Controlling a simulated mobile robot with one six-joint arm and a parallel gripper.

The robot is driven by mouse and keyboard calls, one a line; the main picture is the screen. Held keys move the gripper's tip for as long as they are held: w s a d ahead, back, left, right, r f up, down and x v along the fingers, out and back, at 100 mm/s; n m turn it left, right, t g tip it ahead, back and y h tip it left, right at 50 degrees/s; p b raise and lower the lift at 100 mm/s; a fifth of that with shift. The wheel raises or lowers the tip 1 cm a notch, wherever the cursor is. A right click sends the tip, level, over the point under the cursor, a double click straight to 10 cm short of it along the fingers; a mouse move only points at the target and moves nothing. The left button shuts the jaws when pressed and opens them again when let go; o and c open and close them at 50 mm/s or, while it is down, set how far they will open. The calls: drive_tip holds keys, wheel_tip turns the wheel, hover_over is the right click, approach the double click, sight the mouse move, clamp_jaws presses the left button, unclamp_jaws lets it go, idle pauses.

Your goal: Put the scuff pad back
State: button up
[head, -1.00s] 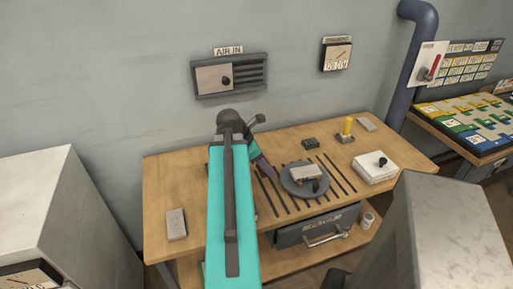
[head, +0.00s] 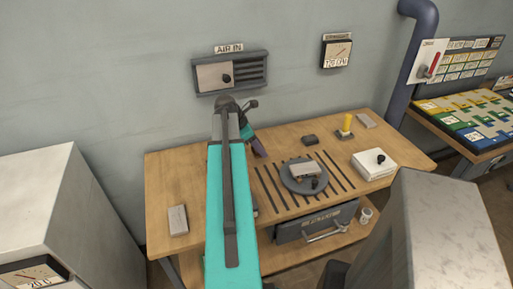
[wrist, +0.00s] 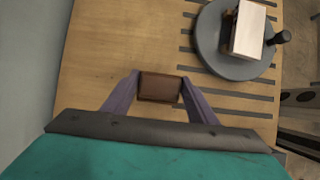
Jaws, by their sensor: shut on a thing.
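My gripper (wrist: 160,88) is shut on a small brown block, which I take to be the scuff pad (wrist: 160,86). The pad sits between the two purple fingers in the wrist view. In the head view my gripper (head: 257,147) is over the back left part of the wooden bench, left of the slotted area. My arm and fingers hide the pad there. I cannot tell how high the pad is above the bench top (head: 195,165).
A grey round plate (head: 292,184) with a pale block and a black knob stands on the slots. A dark block (head: 310,140), a yellow cylinder (head: 347,124), a white box (head: 374,164) and grey blocks, one at left (head: 178,219), are on the bench. The wall is close behind.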

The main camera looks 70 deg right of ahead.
drive_tip(key=shift+w+d+f+p, duration=0.15)
drive_tip(key=shift+w+d, duration=0.35)
drive_tip(key=shift+d, duration=0.25)
drive_tip(key=shift+w+d+f+p, duration=0.1)
drive_tip(key=shift+w+d+p, duration=0.05)
drive_tip(key=shift+w+d, duration=0.45)
drive_tip(key=shift+s+d, duration=0.1)
drive_tip(key=shift+f+p, duration=0.5)
drive_tip(key=shift+f, duration=1.2)
drive_tip(key=shift+f, duration=0.15)
drive_tip(key=o, duration=1)
drive_tip(key=shift+r, duration=0.2)
drive_tip(key=b+v, duration=0.1)
drive_tip(key=v, duration=1.1)
drive_tip(key=shift+b, duration=0.4)
